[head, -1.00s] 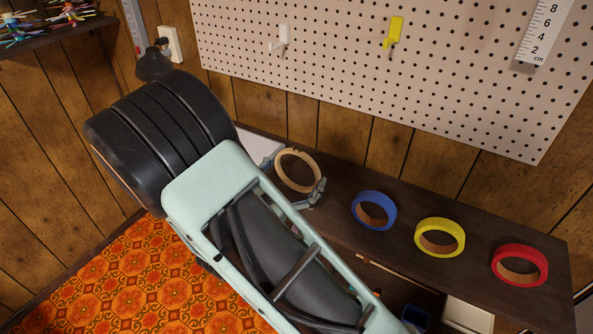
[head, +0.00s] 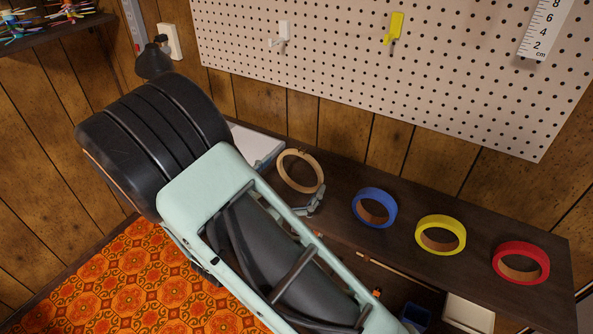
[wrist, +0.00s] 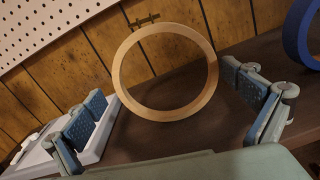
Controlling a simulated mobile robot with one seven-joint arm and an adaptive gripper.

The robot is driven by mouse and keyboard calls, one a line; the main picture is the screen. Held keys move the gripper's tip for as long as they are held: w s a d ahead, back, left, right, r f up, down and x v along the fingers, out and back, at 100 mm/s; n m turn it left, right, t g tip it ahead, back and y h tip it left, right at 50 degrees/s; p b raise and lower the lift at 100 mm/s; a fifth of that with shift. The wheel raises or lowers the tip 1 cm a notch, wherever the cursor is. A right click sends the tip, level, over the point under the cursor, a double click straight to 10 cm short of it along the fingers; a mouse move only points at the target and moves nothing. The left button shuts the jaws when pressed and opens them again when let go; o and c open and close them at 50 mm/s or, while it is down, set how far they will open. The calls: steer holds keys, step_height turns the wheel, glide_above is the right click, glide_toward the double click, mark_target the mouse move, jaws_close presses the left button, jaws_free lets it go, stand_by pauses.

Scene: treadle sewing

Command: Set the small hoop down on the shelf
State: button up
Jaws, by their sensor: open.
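The small hoop (head: 288,182) is a pale wooden ring at the shelf's back, near the wall. In the wrist view the hoop (wrist: 165,116) faces me nearly round, with its small metal screw at the top. It looks upright or leaning, with its lower rim at the dark shelf (head: 335,213); I cannot tell exactly how it touches. My gripper (wrist: 168,94) is open, its blue-padded fingers wide apart to the left and right of the hoop, with gaps on both sides.
Blue (head: 359,208), yellow (head: 440,248) and red (head: 521,278) tape rolls stand in a row to the right on the shelf. A white tray (head: 262,143) is left of the hoop. A pegboard (head: 340,60) with hooks is on the wall above.

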steer(key=v, duration=1)
steer(key=shift+s+a, duration=0.2)
steer(key=shift+s, duration=0.1)
